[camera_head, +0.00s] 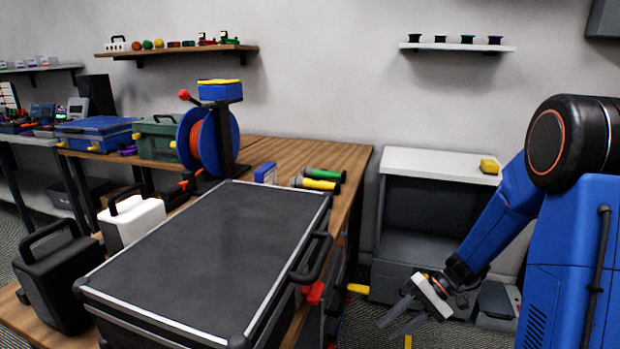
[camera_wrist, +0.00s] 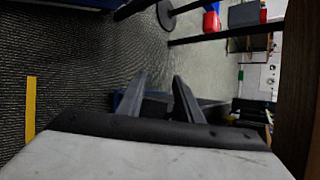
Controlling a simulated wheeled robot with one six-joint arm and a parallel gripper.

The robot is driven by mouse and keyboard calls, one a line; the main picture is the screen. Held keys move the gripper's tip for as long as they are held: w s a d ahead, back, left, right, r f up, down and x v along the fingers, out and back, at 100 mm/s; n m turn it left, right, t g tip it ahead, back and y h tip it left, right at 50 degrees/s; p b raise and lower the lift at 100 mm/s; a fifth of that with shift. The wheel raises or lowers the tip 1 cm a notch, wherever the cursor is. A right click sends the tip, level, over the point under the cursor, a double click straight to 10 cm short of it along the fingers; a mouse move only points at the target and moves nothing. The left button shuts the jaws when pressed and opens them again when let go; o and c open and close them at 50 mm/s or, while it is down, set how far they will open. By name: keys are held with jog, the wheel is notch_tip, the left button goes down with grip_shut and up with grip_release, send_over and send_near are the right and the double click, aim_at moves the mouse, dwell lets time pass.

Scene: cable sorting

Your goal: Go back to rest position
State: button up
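My gripper (camera_head: 392,318) hangs low at the right of the head view, over the floor, to the right of the black case on the workbench. In the wrist view, the two dark fingers of my gripper (camera_wrist: 159,82) stand apart with nothing between them. It is open and empty. My blue arm is bent, and it reaches down and to the left from its black joint. No object touches the fingers in either view.
A large black case (camera_head: 215,250) fills the near workbench. A cable reel (camera_head: 210,140) stands farther back. Carpeted floor (camera_wrist: 80,70) lies below my gripper.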

jog(key=s+d+r+n+t+h, duration=0.1)
jog(key=s+d+r+t+h, duration=0.2)
jog(key=s+r, duration=0.6)
jog(key=s+d+r+t+h, duration=0.3)
jog(key=s+r+t+h, duration=0.1)
jog(key=s+r+h, duration=0.3)
jog(key=s+r, duration=0.2)
jog(key=s, duration=0.2)
jog(key=shift+s+d+r+n, duration=0.15)
jog(key=shift+d+r+n, duration=0.1)
jog(key=shift+d+n, duration=0.15)
